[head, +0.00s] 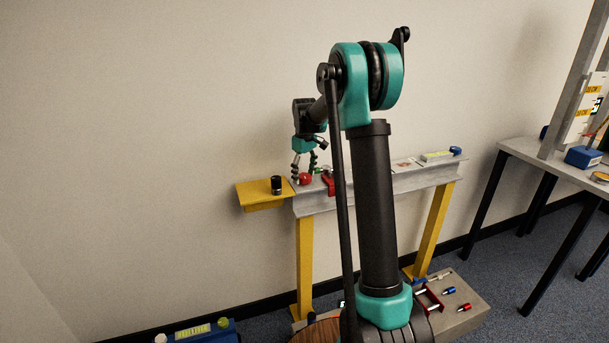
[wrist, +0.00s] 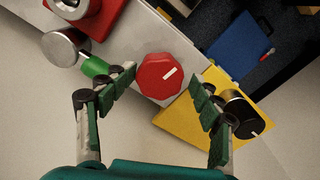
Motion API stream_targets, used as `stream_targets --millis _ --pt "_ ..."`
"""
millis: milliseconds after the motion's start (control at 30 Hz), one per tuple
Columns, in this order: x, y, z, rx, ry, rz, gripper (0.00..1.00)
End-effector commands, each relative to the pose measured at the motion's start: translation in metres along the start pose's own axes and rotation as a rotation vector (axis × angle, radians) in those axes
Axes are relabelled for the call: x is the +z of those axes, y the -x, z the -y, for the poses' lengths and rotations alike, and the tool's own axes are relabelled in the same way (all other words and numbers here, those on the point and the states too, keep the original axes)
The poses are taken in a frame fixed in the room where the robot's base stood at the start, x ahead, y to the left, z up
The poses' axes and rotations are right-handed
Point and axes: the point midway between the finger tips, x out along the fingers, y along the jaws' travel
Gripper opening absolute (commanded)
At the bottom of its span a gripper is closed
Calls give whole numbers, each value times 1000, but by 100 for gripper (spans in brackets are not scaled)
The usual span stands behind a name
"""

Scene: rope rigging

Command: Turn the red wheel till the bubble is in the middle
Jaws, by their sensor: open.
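The red wheel (wrist: 168,76) is a faceted knob with a white mark, at the edge of the grey beam (wrist: 145,35) in the wrist view. It also shows in the head view (head: 305,180) at the beam's left end. My gripper (wrist: 165,82) is open, its green-padded fingers on either side of the wheel with gaps between. In the head view my gripper (head: 304,171) points down over the wheel. A pale level with a yellow-green vial (head: 437,156) lies at the beam's right end. Its bubble is too small to make out.
A black knob (wrist: 240,113) stands on the yellow shelf (wrist: 187,117) close to my right finger. A red clamp (wrist: 90,20), a silver cylinder (wrist: 62,46) and a green piece (wrist: 95,67) lie left. A blue box (head: 222,332) with a greenish panel sits low in front.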

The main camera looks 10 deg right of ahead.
Motion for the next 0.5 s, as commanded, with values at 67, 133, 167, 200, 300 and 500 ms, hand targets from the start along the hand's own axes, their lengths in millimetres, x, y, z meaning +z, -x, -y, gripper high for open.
stream_targets --millis 67,133,167,200,300,500 --pt "0 0 0 0 0 0 66" --pt "0 2 0 0 0 0 66" --pt "0 4 0 0 0 0 66" --pt "0 7 0 0 0 0 66" --pt "0 18 0 0 0 0 66" --pt "0 49 0 0 0 0 66"
